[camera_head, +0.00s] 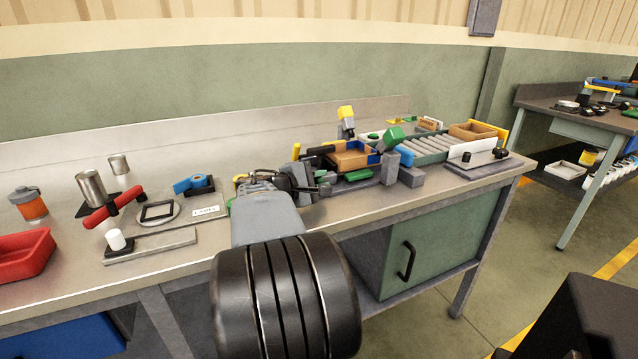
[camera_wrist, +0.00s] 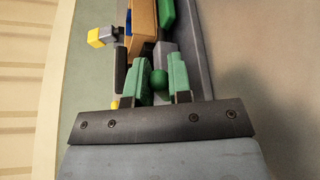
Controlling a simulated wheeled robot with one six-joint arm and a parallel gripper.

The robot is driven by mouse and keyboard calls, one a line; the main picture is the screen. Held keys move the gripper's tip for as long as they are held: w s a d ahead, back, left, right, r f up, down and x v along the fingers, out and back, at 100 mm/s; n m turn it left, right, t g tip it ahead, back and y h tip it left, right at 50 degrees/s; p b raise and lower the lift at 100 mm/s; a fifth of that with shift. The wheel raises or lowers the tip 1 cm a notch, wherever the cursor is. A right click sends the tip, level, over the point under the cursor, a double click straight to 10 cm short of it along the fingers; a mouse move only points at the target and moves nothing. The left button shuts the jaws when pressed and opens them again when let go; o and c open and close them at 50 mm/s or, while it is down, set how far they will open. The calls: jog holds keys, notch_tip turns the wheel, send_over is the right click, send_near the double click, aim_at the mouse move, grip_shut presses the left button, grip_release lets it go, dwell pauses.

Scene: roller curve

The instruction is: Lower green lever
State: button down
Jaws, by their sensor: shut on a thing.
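A small round green knob, which looks like the end of the green lever (camera_wrist: 158,80), sits between my gripper's two fingers in the wrist view. My gripper (camera_wrist: 160,84) appears shut on it, with green-toned fingers on either side. The rest of the lever is hidden by the fingers and palm. In the head view my gripper (camera_head: 308,185) reaches over the workbench to the left end of the roller line. My own wrist and arm hide much of that spot.
An orange-brown tray (camera_head: 350,158) lies just beyond my gripper. A yellow-topped post (camera_head: 346,115) and a green-topped piece (camera_head: 390,138) stand near it. Grey rollers (camera_head: 432,143) curve right. A red-handled fixture (camera_head: 113,208) and red bin (camera_head: 24,254) are to the left.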

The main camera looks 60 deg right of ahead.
jog(key=c, duration=1.3)
grip_release()
jog(key=shift+a, duration=0.1)
jog(key=p+v, duration=0.1)
jog(key=v, duration=1.2)
jog(key=shift+w+a+p, duration=0.2)
jog(key=shift+a+p, duration=0.05)
jog(key=shift+p, duration=0.05)
jog(key=shift+a+r+p, duration=0.2)
jog(key=shift+p, duration=0.2)
jog(key=a+r+t+y+p, duration=0.1)
jog(key=a+t+y+p, duration=0.1)
jog(key=a+y+p, duration=0.3)
jog(key=a+r+m+t+y+p, duration=0.1)
jog(key=a+t+y+p, duration=0.2)
jog(key=a+y+p, duration=0.2)
jog(key=a+r+m+t+y+p, duration=0.1)
jog(key=a+y+p, duration=0.4)
jog(key=a+p, duration=0.5)
jog(key=shift+w+a+r+t, duration=0.1)
jog(key=shift+a+r+t, duration=0.2)
jog(key=shift+a, duration=0.8)
jog(key=shift+w+a+r+t, duration=0.1)
jog(key=shift+a+t, duration=0.25)
jog(key=shift+a, duration=0.8)
jog(key=shift+w+a+r+t, duration=0.15)
jog(key=shift+a+t, duration=0.2)
jog(key=shift+a, duration=0.75)
